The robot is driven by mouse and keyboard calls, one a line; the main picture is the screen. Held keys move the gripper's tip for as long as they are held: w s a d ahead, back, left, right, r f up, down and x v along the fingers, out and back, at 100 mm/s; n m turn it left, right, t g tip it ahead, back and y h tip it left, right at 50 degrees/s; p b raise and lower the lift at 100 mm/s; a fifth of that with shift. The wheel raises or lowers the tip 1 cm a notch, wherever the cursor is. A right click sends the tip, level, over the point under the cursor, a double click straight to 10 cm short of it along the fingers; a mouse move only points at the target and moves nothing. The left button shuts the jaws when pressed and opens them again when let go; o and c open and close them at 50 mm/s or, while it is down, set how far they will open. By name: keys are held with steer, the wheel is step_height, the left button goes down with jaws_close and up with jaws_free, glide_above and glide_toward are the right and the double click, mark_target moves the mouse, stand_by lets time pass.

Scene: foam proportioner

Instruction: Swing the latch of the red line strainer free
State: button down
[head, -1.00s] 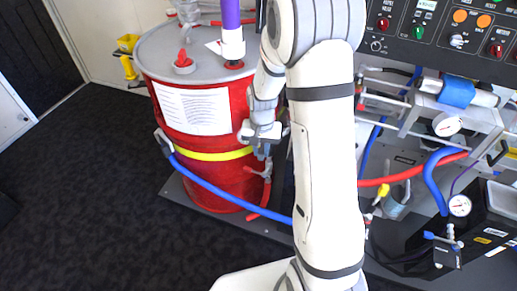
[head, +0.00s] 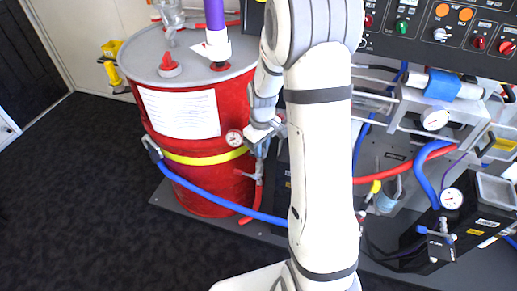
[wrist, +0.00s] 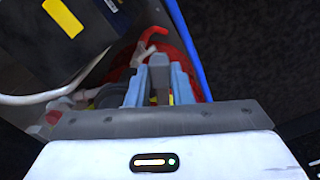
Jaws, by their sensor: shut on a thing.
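My gripper (head: 262,150) is low beside the red drum in the head view, partly behind my forearm. In the wrist view its two light-blue fingers (wrist: 160,80) are closed on a narrow grey upright bar (wrist: 160,72), which appears to be the latch. The strainer body is mostly hidden behind the fingers; red parts (wrist: 188,52) and a red curved piece (wrist: 153,33) show beyond them. In the head view a grey fitting with a red hose (head: 256,198) hangs just below the gripper. I cannot tell how far the latch is swung.
The red drum (head: 190,175) with a yellow band stands left of the gripper. A blue hose (head: 215,200) crosses below. The control panel (head: 440,30) and pipework are at right. Dark floor at left is clear.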

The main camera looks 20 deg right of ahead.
mark_target(263, 148)
steer(key=shift+w+d+n, duration=0.25)
steer(key=shift+n, duration=0.45)
steer(key=shift+r, duration=0.1)
steer(key=c, duration=1.3)
jaws_free()
steer(key=shift+r, duration=3.8)
